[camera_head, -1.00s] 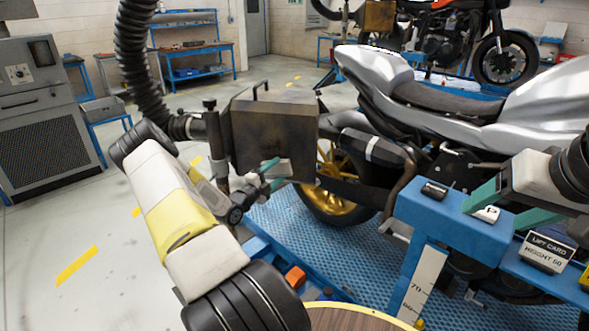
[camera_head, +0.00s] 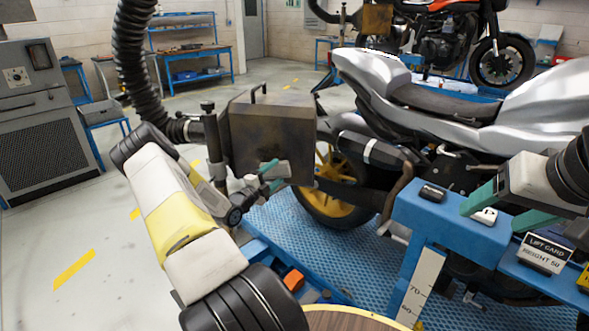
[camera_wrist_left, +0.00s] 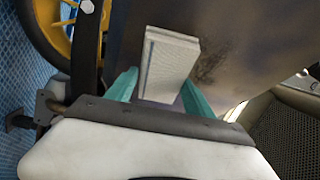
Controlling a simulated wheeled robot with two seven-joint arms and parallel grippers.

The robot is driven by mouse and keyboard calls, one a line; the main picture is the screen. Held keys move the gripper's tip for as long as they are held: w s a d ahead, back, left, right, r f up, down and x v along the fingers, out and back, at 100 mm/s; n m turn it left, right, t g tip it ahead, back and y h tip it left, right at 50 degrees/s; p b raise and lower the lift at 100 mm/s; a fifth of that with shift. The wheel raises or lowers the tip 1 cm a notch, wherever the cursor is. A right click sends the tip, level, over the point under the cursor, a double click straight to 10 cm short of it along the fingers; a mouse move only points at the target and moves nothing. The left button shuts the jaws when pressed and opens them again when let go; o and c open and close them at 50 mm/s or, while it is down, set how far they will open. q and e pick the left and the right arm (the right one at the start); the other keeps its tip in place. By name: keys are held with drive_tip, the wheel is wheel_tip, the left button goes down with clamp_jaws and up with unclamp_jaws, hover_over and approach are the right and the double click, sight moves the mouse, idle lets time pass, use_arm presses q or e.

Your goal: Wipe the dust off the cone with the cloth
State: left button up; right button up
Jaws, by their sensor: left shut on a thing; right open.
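The cone (camera_head: 265,125) is a boxy, brownish-grey metal hood with a top handle, at the end of the black hose. Dark smudges show on its face, also in the left wrist view (camera_wrist_left: 235,45). My left gripper (camera_head: 270,177) is in front of the cone's lower face. Its teal fingers are shut on a folded pale grey cloth (camera_wrist_left: 166,68). The cloth is at or very near the cone's face; I cannot tell if they touch. My right gripper (camera_head: 497,208) is open and empty, at the blue lift beam on the right.
A silver motorcycle (camera_head: 450,105) stands right of the cone, its yellow rear wheel (camera_head: 335,195) close behind. The blue beam (camera_head: 440,215) carries small items and a lift card (camera_head: 546,252). A round wooden top (camera_head: 345,320) is at the bottom edge. Floor at left is clear.

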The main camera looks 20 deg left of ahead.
sight(270, 140)
use_arm(q)
drive_tip(key=shift+w+a, duration=0.1)
drive_tip(key=shift+w, duration=0.5)
drive_tip(key=shift+r, duration=5.4)
drive_tip(key=shift+s+a+f, duration=0.1)
drive_tip(key=shift+s+a, duration=0.05)
drive_tip(key=shift+a, duration=0.35)
drive_tip(key=shift+s+a+f, duration=0.1)
drive_tip(key=shift+a, duration=0.4)
drive_tip(key=shift+w+f, duration=0.1)
drive_tip(key=shift+f, duration=5.1)
drive_tip(key=shift+a, duration=0.9)
drive_tip(key=shift+a+r, duration=0.2)
drive_tip(key=shift+r, duration=0.35)
drive_tip(key=shift+s+d+r, duration=0.1)
drive_tip(key=shift+r, duration=1.45)
drive_tip(key=shift+s+d+r, duration=0.1)
drive_tip(key=shift+r, duration=1.45)
drive_tip(key=shift+w+a+r, duration=0.1)
drive_tip(key=shift+w+r, duration=0.05)
drive_tip(key=shift+r, duration=1.55)
